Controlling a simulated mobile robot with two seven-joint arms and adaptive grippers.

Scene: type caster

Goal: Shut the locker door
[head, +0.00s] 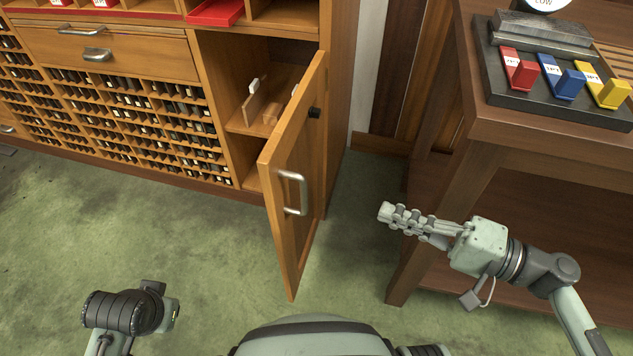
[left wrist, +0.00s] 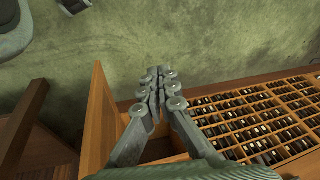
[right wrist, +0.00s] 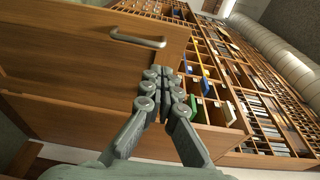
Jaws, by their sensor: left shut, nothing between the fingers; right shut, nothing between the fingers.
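The locker door (head: 292,165) is a wooden panel standing wide open, swung out from the cabinet toward me. The locker opening (head: 258,70) shows shelves with small items. My right gripper (head: 388,213) is shut and empty, to the right of the door and apart from it; it also shows in the right wrist view (right wrist: 165,80). My left gripper (left wrist: 153,78) is shut and empty in the left wrist view; in the head view only the left arm's wrist shows, at bottom left.
A wooden cabinet (head: 100,50) with drawers and many type slots stands at left. A wooden table (head: 530,128) at right carries a dark block with red, blue and yellow keys. Green floor (head: 200,250) is free left of the door.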

